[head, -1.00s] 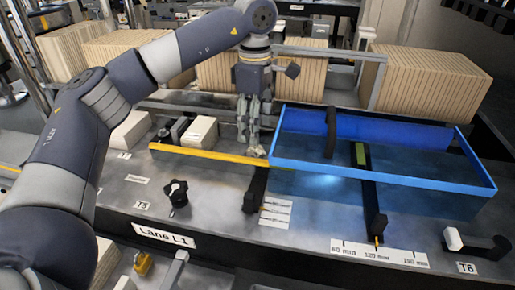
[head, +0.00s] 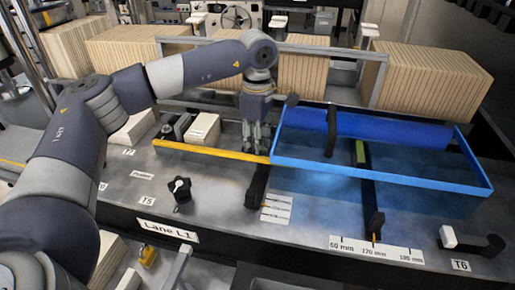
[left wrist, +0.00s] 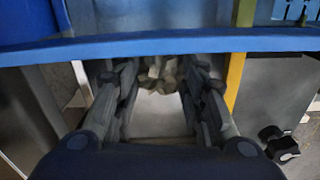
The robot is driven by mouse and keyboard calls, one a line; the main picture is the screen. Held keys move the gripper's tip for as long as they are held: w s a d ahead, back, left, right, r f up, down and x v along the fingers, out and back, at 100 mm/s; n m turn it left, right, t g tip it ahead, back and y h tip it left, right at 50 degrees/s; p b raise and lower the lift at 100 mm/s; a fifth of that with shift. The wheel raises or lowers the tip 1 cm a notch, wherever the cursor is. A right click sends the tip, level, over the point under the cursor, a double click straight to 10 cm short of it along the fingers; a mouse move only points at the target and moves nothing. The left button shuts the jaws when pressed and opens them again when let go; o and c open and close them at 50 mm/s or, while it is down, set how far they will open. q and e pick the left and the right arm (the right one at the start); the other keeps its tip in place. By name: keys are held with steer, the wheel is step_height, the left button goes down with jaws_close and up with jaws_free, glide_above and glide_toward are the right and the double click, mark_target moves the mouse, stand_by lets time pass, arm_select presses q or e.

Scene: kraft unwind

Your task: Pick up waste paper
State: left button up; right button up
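The waste paper (left wrist: 160,73) is a crumpled beige wad in the left wrist view, lying between the fingertips of my left gripper (left wrist: 161,90). The fingers stand apart on either side of it; whether they touch it is unclear. In the head view my left gripper (head: 257,140) points down behind the yellow rail (head: 205,151), beside the left corner of the blue frame. The paper is hidden there. My right gripper is not in view.
The blue tray-like frame (head: 400,178) with a blue roll (head: 390,130) lies right of my left gripper. Its edge crosses the left wrist view (left wrist: 90,47). A white block (head: 203,128) stands to the left. Ribbed brown stacks (head: 305,62) line the back. Black knobs rise from the metal deck.

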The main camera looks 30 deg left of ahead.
arm_select(q)
steer(key=shift+r, duration=0.15)
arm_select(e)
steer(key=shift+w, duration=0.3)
